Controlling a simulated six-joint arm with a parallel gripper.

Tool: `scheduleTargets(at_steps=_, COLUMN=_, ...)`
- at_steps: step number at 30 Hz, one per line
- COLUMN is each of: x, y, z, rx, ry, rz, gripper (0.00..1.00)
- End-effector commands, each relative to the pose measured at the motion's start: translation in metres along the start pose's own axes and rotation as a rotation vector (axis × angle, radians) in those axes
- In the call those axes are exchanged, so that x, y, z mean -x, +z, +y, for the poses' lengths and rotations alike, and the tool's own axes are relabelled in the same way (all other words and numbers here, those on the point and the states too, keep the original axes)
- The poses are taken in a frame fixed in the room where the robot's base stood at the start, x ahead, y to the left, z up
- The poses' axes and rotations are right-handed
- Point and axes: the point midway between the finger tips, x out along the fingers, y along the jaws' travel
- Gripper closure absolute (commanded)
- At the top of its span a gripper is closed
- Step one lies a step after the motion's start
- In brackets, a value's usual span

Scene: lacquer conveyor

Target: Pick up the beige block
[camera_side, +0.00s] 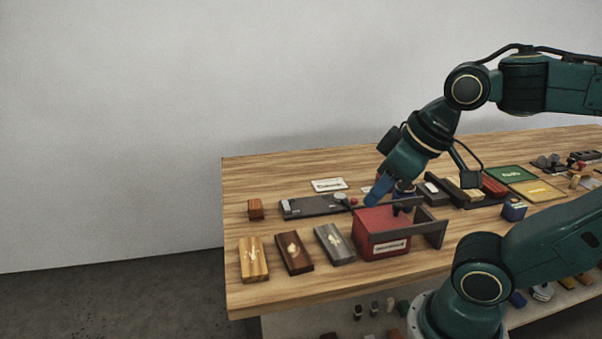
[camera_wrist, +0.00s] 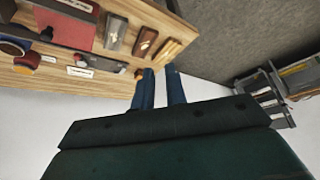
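A beige block (camera_side: 468,191) lies among dark and red pieces behind the red box, right of my gripper in the side view. It is partly crowded by its neighbours, and I cannot make it out in the wrist view. My gripper (camera_side: 374,199) hangs over the table behind the red box, with blue fingers pointing down and left. In the wrist view my gripper (camera_wrist: 156,70) has its two fingers apart with nothing between them.
The red box (camera_side: 378,226) with a grey bracket stands at the front middle. Three flat wooden blocks, tan (camera_side: 253,259), brown (camera_side: 294,253) and grey (camera_side: 334,245), line the front left. A small orange-brown cube (camera_side: 255,209) is behind them. Bare wood lies at the back left.

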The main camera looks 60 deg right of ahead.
Motion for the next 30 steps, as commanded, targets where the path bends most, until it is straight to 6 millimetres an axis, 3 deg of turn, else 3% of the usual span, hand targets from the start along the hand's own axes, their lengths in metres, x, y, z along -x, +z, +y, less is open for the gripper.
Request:
scheduleTargets(at_steps=1, x=0.0, y=0.0, z=0.0, rx=0.0, ry=0.0, rz=0.0, gripper=0.76)
scheduleTargets(at_steps=10, x=0.0, y=0.0, z=0.0, rx=0.0, ry=0.0, rz=0.0, gripper=0.2)
scheduleTargets(at_steps=22, x=0.0, y=-0.004, z=0.0, rx=-0.009, ry=0.0, rz=-0.006, gripper=0.2)
scheduleTargets(at_steps=30, x=-0.007, y=-0.03, z=0.0, rx=-0.081, ry=0.002, rz=-0.055, gripper=0.2)
